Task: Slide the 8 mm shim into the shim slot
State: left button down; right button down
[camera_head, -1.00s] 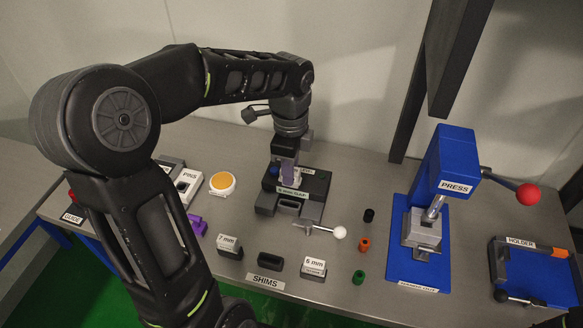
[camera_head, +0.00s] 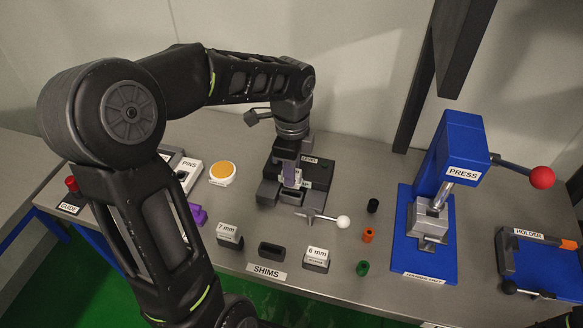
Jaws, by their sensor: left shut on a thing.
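My left gripper (camera_head: 288,176) points down over the dark metering fixture (camera_head: 320,172) at the back middle of the table. It is shut on a small piece with a pale lettered face, which I take to be the 8 mm shim (camera_head: 298,180). The gripper hides much of it. The shim slot lies around the gripper's tips, and I cannot tell whether the shim is in it or just above it. A lever with a white ball knob (camera_head: 343,222) stands at the fixture's front. My right gripper is not in view.
Near the front edge stand the 7 mm shim (camera_head: 229,236), an empty dark shim holder (camera_head: 271,251) and the 6 mm shim (camera_head: 316,259). Black, orange and green bushings (camera_head: 363,268) lie right of them. The blue press (camera_head: 458,150) and holder (camera_head: 540,262) are at right.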

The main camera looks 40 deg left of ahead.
pick_arm(q)
jog(key=shift+f, duration=0.6)
dwell(1.5)
jog(key=shift+f+b, duration=1.15)
jog(key=shift+f, duration=0.5)
jog(key=c, duration=1.2)
grip_release()
jog(key=shift+r, duration=0.1)
jog(key=shift+o, duration=0.2)
jog(key=shift+w+r, duration=0.1)
jog(key=shift+r, duration=0.1)
